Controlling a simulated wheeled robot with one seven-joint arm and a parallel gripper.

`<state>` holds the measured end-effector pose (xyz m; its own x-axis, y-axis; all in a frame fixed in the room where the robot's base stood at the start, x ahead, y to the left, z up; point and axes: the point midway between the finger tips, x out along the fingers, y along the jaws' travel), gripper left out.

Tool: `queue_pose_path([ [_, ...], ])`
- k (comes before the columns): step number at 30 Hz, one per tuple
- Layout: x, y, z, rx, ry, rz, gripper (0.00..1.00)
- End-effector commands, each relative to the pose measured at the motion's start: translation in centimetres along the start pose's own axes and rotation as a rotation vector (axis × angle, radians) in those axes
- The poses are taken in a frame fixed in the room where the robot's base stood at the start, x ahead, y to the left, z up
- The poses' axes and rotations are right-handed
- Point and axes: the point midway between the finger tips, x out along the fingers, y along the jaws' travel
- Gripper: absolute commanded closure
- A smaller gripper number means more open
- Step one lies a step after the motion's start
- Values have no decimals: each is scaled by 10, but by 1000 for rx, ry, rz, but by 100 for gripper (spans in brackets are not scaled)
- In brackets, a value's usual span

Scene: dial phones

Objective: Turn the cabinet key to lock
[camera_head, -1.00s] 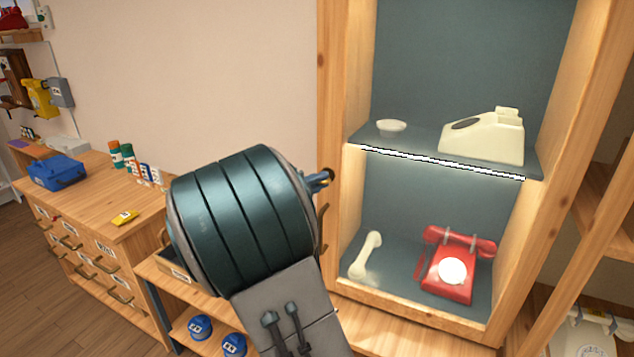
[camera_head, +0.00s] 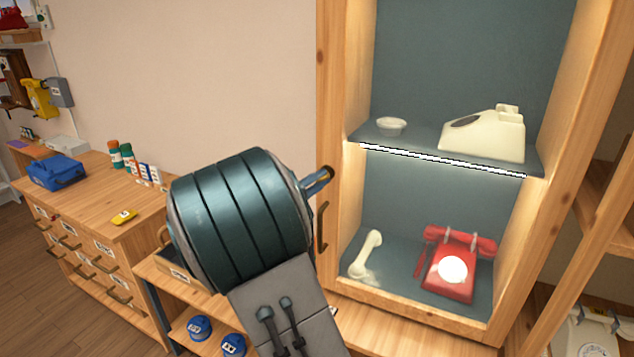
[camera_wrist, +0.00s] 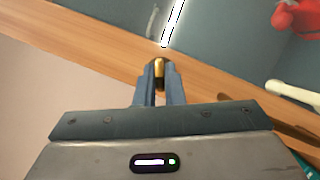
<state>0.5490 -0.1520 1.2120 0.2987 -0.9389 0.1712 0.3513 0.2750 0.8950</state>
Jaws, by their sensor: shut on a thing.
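The cabinet (camera_head: 327,100) has a wooden front frame and a grey-blue interior, on the right in the head view. The brass key (camera_wrist: 159,68) shows between my fingertips in the wrist view, against the wooden frame. My gripper (camera_head: 320,178) is shut on it at the frame's left upright, above a dark handle (camera_head: 322,228). In the wrist view my gripper (camera_wrist: 159,84) covers most of the key, and the lock itself is hidden.
Inside the cabinet are a cream phone (camera_head: 490,135), a small dish (camera_head: 391,126), a red phone (camera_head: 452,262) and a cream handset (camera_head: 367,254). A workbench (camera_head: 90,207) with drawers and a blue box (camera_head: 57,172) stands at the left.

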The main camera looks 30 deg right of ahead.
Motion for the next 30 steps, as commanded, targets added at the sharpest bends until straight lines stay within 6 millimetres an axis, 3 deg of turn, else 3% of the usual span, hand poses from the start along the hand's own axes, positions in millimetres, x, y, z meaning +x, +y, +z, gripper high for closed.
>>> queue_pose_path([
  [30,2,-3,4,-860,2,354,100],
])
